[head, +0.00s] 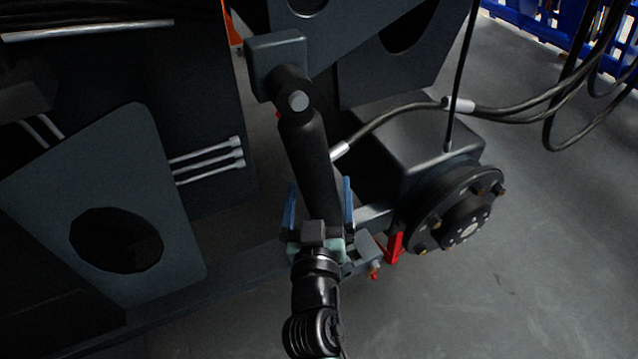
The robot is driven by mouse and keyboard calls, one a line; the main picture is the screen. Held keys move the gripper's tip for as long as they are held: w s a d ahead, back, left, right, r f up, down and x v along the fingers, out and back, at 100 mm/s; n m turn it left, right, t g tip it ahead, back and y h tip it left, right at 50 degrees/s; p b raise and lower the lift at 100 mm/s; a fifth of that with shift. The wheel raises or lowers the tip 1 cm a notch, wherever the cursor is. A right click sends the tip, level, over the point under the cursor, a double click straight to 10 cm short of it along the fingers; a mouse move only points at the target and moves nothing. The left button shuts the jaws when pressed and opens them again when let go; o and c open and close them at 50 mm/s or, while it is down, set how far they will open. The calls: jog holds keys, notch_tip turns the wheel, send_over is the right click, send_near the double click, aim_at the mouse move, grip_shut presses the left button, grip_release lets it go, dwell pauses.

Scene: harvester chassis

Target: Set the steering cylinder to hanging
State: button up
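The steering cylinder (308,150) is a dark grey tube. Its upper end is joined by a pin to a bracket (276,52) on the chassis, and it slants down slightly to the right. My gripper (319,200) is at the cylinder's lower part, with one blue finger on its left side and one on its right. The fingers stand apart, straddling the tube; I cannot tell if they touch it. The cylinder's lower end is hidden behind my gripper and wrist.
A wheel hub (462,215) and axle housing (410,140) stand close on the right, with a red part (394,246) below. A hose (390,118) runs beside the cylinder. A plate with a hole (165,190) is at left. The floor (540,290) is clear at lower right.

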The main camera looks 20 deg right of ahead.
jog(key=shift+w+d, duration=0.25)
jog(key=shift+w, duration=0.25)
grip_shut()
